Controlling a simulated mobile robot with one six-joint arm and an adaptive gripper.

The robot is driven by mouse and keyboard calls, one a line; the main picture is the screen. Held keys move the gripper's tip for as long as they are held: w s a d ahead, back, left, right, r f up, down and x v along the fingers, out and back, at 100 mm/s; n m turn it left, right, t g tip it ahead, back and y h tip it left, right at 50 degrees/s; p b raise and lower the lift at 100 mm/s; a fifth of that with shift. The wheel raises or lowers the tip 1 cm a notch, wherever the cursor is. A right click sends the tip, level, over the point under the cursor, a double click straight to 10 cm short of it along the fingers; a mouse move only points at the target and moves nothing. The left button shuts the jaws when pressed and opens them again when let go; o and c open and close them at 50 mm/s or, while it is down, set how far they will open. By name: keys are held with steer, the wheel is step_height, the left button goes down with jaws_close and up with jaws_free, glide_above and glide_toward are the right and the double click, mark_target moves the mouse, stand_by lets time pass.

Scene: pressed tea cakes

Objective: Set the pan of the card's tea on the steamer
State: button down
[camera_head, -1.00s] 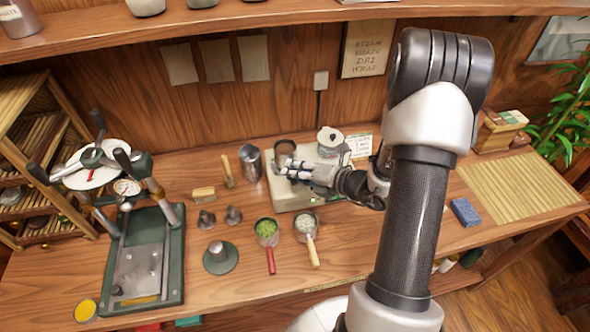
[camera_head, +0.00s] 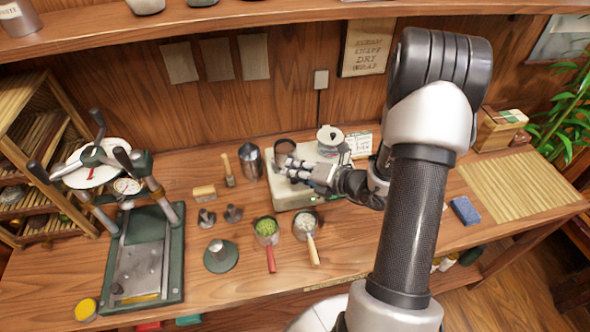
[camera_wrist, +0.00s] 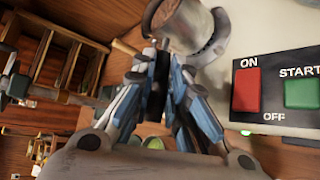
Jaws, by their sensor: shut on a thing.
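The steamer (camera_head: 292,196) is a pale box on the bench. The wrist view shows its front panel (camera_wrist: 285,122) with a red ON/OFF and a green START button. My gripper (camera_head: 290,165) is over its left part, shut on a metal pan (camera_wrist: 183,27) of brown tea, just beyond my fingertips (camera_wrist: 165,48). The grip point is mostly hidden. In the head view the pan's dark rim (camera_head: 284,148) shows behind my fingers. I cannot tell whether it touches the steamer. A small white card (camera_head: 362,144) stands at the steamer's right; its writing is unreadable.
A lidded pot (camera_head: 330,138) occupies the steamer's back right. A green-filled pan (camera_head: 266,229) and a white-filled pan (camera_head: 305,224) stand in front. A metal jug (camera_head: 251,162) is close on the left. A press (camera_head: 145,255) stands farther left; a bamboo mat (camera_head: 515,187) lies right.

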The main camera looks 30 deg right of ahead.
steer(key=shift+f+b, duration=0.65)
steer(key=shift+f, duration=0.2)
stand_by(0.3)
steer(key=c, duration=1.5)
jaws_free()
